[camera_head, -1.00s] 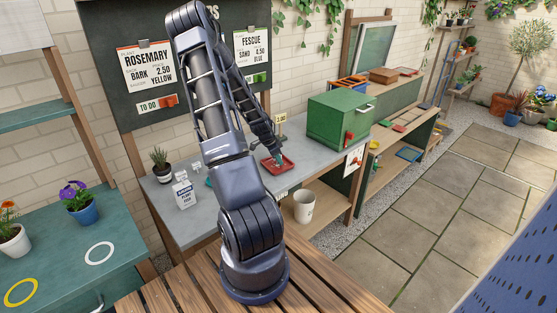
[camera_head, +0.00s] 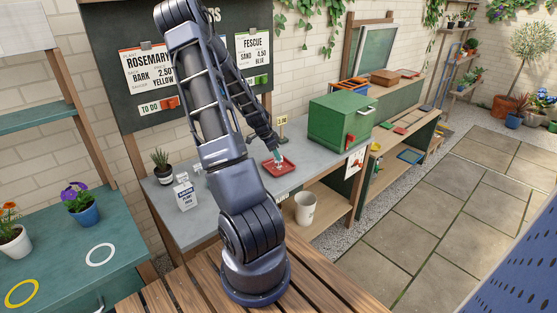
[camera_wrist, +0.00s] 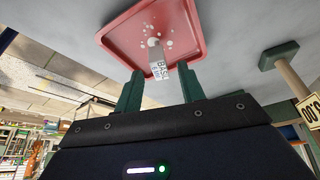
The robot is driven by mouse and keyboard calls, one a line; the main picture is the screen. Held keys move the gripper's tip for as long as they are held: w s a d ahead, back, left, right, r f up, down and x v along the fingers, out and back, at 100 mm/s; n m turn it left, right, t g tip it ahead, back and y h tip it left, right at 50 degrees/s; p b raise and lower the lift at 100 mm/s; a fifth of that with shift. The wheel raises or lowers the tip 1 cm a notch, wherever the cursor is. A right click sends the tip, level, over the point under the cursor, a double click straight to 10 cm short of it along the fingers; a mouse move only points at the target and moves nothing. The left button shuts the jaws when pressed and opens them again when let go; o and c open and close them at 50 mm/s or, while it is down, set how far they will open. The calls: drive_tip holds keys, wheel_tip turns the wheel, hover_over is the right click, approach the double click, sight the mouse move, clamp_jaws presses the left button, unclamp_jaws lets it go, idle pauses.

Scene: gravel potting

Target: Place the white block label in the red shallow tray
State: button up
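The red shallow tray (camera_head: 289,170) lies on the grey bench. In the wrist view the tray (camera_wrist: 113,39) fills the top middle, with several pale spots on its floor. The white block label (camera_wrist: 156,58), with dark lettering on one face, appears to stand in the tray. In the head view it is a small white shape (camera_head: 279,163) below the fingertips. My gripper (camera_wrist: 161,72) is open, its green fingers either side of the label's near end with a visible gap on each side. In the head view my gripper (camera_head: 277,154) is just above the tray.
A green box (camera_head: 338,122) stands right of the tray. A small price sign (camera_head: 283,120) is behind it, and a green-based post (camera_wrist: 290,70) shows in the wrist view. A white labelled carton (camera_head: 186,195) and potted plant (camera_head: 162,167) stand at the bench's left.

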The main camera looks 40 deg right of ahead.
drive_tip(key=a+r+n+t+y, duration=0.4)
drive_tip(key=a+r+n, duration=0.7)
drive_tip(key=a+r, duration=1.3)
drive_tip(key=s+a+r+n+t, duration=0.1)
drive_tip(key=s+a+r+n, duration=0.3)
drive_tip(key=s+a, duration=0.4)
drive_tip(key=s+a+r+n+t, duration=0.1)
drive_tip(key=s+a+r+n, duration=0.4)
drive_tip(key=a, duration=0.5)
drive_tip(key=s+n, duration=0.2)
drive_tip(key=s, duration=0.1)
drive_tip(key=shift+s+r, duration=0.15)
drive_tip(key=shift+s, duration=0.2)
